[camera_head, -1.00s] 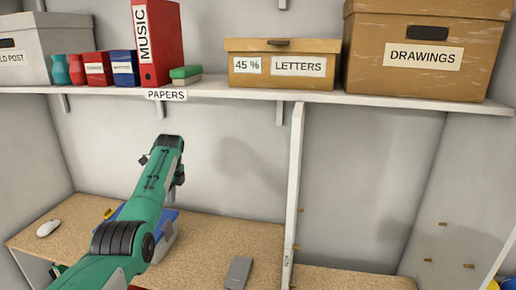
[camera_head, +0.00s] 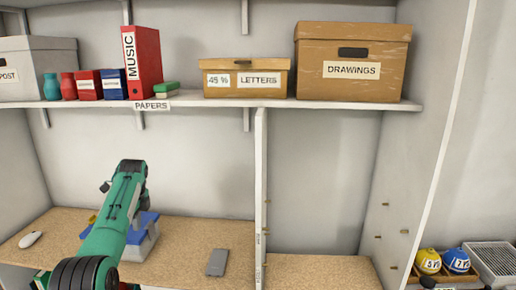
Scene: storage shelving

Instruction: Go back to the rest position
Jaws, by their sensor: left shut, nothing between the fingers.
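My left arm comes in from the lower left, in green and black. My left gripper (camera_head: 131,168) is at its far end, raised in front of the back wall above the worktop and below the shelf. It is shut with nothing held. Its fingertips are small and hard to make out. It is clear of the shelf objects. My right gripper is not in view.
The shelf (camera_head: 330,104) holds a red MUSIC binder (camera_head: 143,62), a LETTERS box (camera_head: 246,79) and a DRAWINGS box (camera_head: 350,62). A mouse (camera_head: 31,239), a blue-and-grey thing (camera_head: 141,241) and a grey slab (camera_head: 217,262) lie on the worktop (camera_head: 185,250). A divider (camera_head: 261,190) stands right.

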